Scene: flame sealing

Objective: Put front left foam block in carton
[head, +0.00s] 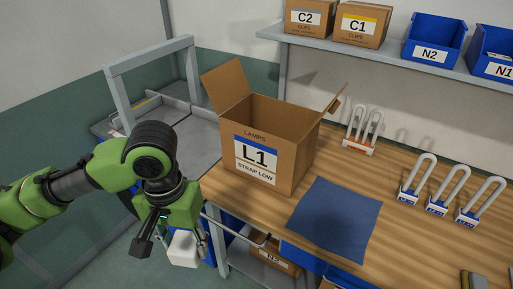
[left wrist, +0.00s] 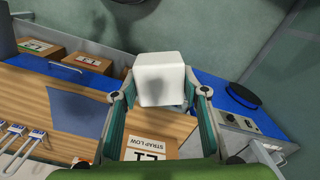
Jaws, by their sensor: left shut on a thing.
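A white foam block (head: 183,250) is held by my left gripper (head: 172,242), in front of and to the left of the bench. The block also shows large between the fingers in the left wrist view (left wrist: 162,78). The carton (head: 264,151), brown and labelled L1 Lamps Strap Low, stands on the bench with its top open and flaps raised. It is to the right of and beyond the gripper. Part of it shows between the fingers in the left wrist view (left wrist: 150,146). The carton's inside floor is hidden. My right gripper is not in view.
A blue mat (head: 335,219) lies right of the carton on the wooden bench. Several padlock-shaped items (head: 415,180) stand at the right. A shelf with boxes and blue bins (head: 433,42) hangs above. A grey frame (head: 150,65) stands left of the carton.

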